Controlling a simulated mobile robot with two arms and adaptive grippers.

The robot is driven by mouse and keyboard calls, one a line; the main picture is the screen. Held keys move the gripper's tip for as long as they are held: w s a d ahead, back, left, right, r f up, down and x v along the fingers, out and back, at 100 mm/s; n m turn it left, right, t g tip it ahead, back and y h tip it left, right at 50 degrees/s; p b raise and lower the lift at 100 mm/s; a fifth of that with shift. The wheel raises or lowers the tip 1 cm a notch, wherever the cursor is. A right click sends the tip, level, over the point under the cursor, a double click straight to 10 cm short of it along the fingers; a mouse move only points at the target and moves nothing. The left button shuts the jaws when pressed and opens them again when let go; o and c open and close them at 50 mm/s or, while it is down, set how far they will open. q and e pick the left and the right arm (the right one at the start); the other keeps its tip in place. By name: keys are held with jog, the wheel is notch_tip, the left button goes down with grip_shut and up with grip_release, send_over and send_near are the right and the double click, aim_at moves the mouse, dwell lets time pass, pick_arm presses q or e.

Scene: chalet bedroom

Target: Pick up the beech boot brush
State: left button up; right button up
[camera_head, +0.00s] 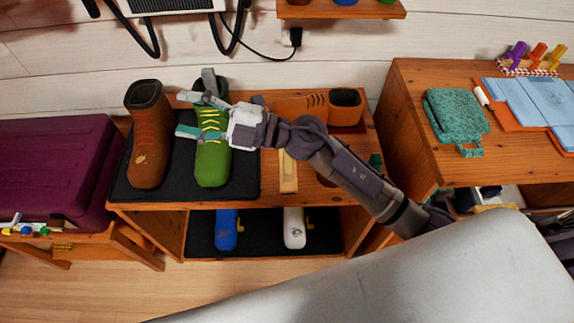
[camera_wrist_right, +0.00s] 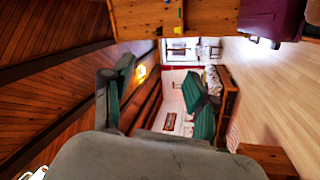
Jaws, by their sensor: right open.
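A pale wooden block-shaped item that looks like the beech boot brush (camera_head: 288,172) lies on the wooden shoe bench, right of the black mat. My right arm passes over its far end and hides part of it. My right gripper (camera_head: 184,114) is open and empty, left of the brush, over the green and brown boots. It points left; whether it touches the green boot I cannot tell. In the right wrist view the open fingers (camera_wrist_right: 162,88) have only the room between them, with no brush visible. My left gripper is not in view.
A brown boot (camera_head: 148,140) and a green boot (camera_head: 212,160) stand on the black mat (camera_head: 245,182). A purple case (camera_head: 50,165) is left; a wooden cabinet (camera_head: 410,140) is right.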

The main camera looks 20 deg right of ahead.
notch_tip(320, 180, down, 3)
jog(key=s+a+n+g+h, duration=0.2)
jog(key=n+g, duration=0.3)
jog(key=n+g+h, duration=0.1)
jog(key=g+h, duration=0.1)
jog(key=h, duration=1.5)
send_over(288, 158)
notch_tip(288, 158, down, 10)
jog(key=f, duration=0.8)
jog(key=shift+s+d, duration=0.2)
jog(key=shift+d, duration=0.15)
jog(key=shift+w+a+f+p, duration=0.1)
jog(key=shift+a+f+p, duration=0.1)
jog(key=shift+f, duration=1.3)
jog(key=shift+a+f+p, duration=0.2)
jog(key=shift+f, duration=1.25)
grip_shut()
